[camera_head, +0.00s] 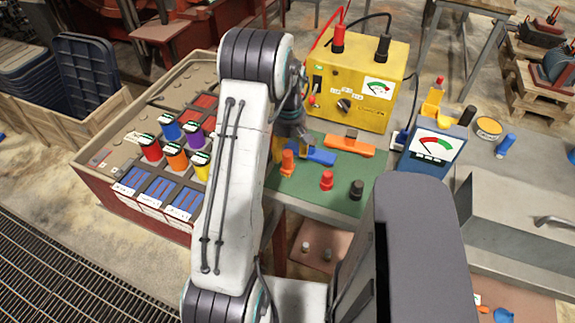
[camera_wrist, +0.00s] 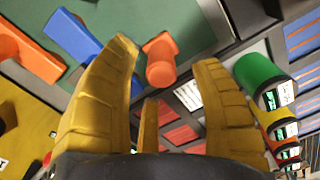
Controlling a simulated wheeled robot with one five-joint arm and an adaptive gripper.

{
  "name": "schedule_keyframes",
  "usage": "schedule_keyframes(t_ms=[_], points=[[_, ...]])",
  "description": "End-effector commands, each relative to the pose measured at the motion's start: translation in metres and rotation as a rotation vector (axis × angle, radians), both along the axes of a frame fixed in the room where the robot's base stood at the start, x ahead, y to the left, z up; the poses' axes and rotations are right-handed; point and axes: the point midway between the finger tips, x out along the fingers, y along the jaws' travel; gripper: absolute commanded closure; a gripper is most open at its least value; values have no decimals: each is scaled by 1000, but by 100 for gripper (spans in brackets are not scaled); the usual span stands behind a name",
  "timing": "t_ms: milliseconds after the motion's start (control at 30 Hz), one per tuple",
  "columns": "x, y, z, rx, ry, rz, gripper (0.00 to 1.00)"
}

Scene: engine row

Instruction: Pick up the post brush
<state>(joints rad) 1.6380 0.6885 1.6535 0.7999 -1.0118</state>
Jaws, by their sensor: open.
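My gripper (camera_wrist: 168,78) is open, with its yellow fingers spread in the wrist view. In the head view the arm hides much of it above the left end of the green mat (camera_head: 310,198). A short orange piece with a wider end (camera_head: 287,163) stands on the mat near the fingers; it may be the post brush, but I cannot be sure. In the wrist view this orange piece (camera_wrist: 160,60) shows beyond and between the fingertips, with no grip on it. A blue piece (camera_head: 318,157) lies just behind it.
An orange bar (camera_head: 349,145), a red cap (camera_head: 327,180) and a black cap (camera_head: 357,190) are on the mat. A yellow tester (camera_head: 362,85) stands behind, a blue meter (camera_head: 432,148) to the right. A large battery (camera_head: 105,160) with several coloured spools is left.

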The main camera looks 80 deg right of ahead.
Motion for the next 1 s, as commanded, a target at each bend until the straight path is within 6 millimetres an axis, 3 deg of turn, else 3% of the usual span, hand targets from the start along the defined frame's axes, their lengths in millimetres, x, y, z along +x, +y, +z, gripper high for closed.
schedule_keyframes(t_ms=[500,900,1000], points=[[3,-1,-50,4,0,-2,42],[3,-2,-57,0,0,-3,40],[3,-2,-57,0,0,-3,49]])
